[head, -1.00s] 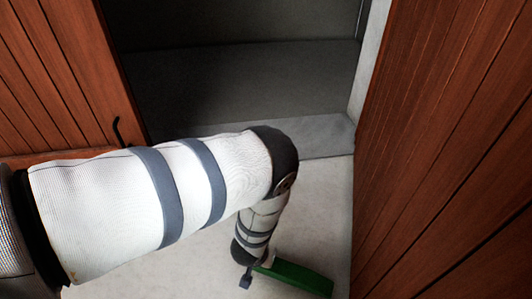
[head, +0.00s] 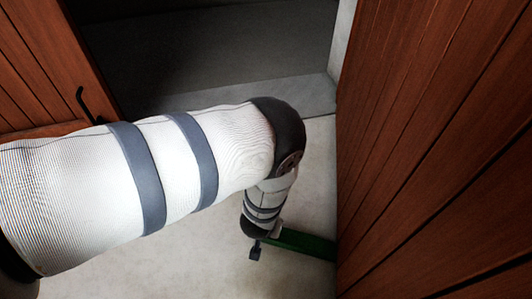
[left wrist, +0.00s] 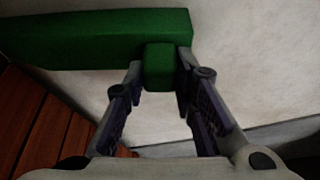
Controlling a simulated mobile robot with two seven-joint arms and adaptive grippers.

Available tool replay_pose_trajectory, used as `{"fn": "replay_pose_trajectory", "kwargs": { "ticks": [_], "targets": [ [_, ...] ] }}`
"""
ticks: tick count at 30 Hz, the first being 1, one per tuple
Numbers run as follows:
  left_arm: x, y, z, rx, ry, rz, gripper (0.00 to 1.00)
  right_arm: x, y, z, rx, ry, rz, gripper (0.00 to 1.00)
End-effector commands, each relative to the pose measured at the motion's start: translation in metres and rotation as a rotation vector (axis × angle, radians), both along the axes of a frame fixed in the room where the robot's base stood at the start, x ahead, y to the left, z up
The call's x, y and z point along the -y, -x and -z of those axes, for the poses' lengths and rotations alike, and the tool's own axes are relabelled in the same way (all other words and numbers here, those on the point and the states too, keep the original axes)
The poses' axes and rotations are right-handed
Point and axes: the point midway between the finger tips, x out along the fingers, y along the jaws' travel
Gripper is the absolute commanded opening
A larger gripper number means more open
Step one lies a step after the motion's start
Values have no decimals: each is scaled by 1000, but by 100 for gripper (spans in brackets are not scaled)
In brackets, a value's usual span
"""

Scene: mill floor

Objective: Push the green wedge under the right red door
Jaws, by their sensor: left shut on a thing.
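The green wedge (head: 308,241) is low beside the right red door (head: 430,150) in the head view, and its right end is hidden behind the door's edge. In the left wrist view the wedge (left wrist: 95,38) is a long green bar with a short green block (left wrist: 159,68) sticking out from it. My left gripper (left wrist: 161,82) is shut on that block, one finger on each side. In the head view my left gripper (head: 262,246) is at the wedge's left end, partly hidden by my wrist. My right gripper is in neither view.
A left red door (head: 40,70) with a black handle (head: 84,104) stands at the upper left. A dark doorway with a pale sill (head: 250,97) lies between the doors. The pale floor (head: 180,260) around the gripper is clear.

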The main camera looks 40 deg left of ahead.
Motion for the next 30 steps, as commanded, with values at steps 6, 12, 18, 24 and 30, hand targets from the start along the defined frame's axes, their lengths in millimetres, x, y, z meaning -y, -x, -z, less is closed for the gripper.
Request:
{"fn": "replay_pose_trajectory", "kwargs": {
  "ticks": [6, 12, 18, 24, 30],
  "targets": [
    [0, 0, 0, 1, 0, 0, 0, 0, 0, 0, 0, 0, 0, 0],
    [0, 0, 3, 0, 1, 0, 0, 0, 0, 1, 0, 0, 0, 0],
    [2, -1, 3, 1, 0, 1, 0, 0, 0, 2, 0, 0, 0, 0],
    [4, -2, 3, 1, 0, 1, 0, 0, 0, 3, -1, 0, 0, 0],
    [7, -4, 3, 0, 1, 0, 0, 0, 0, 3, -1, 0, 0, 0]
  ]
}}
